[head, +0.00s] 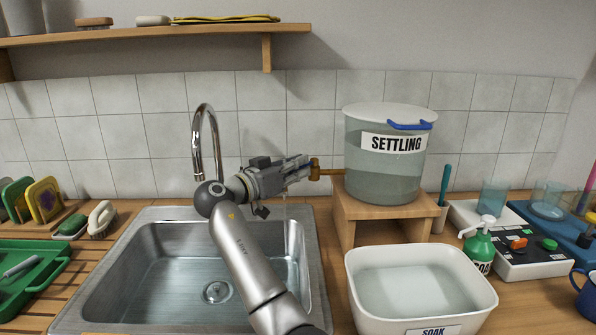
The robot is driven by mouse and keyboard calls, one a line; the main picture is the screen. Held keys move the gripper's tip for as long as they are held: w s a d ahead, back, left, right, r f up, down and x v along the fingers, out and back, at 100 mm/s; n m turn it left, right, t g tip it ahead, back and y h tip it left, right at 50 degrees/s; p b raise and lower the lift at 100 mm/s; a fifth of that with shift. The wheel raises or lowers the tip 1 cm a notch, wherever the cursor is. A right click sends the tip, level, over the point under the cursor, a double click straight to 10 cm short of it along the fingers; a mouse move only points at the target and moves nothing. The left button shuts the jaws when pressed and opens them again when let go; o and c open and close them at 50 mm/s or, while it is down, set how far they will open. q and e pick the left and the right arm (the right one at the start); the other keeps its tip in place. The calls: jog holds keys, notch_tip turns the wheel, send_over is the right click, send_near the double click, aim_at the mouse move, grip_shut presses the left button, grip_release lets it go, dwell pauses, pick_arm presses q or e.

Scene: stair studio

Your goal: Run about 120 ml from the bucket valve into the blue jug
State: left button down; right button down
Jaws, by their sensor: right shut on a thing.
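The bucket (384,160), a translucent pail labelled SETTLING with a white lid, stands on a wooden stand and holds cloudy liquid. Its brass-coloured valve (329,172) sticks out to the left from low on its side, toward the sink. My right gripper (306,168) is shut on the outer end of this valve, and its fingers partly hide it. My left gripper is out of view.
A steel sink (133,292) with a tall tap (208,130) lies under my right arm. A white SOAK tub (480,293) stands before the wooden stand (347,218). A green pump bottle (480,245) and a switch box (522,263) crowd the right.

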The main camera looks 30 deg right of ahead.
jog(key=shift+r, duration=0.3)
jog(key=c, duration=1.7)
grip_release()
jog(key=shift+w, duration=0.1)
jog(key=shift+o, duration=0.9)
jog(key=shift+f, duration=0.15)
jog(key=shift+a+f, duration=0.15)
jog(key=shift+a, duration=0.3)
jog(key=v, duration=0.7)
jog(key=shift+s, duration=0.2)
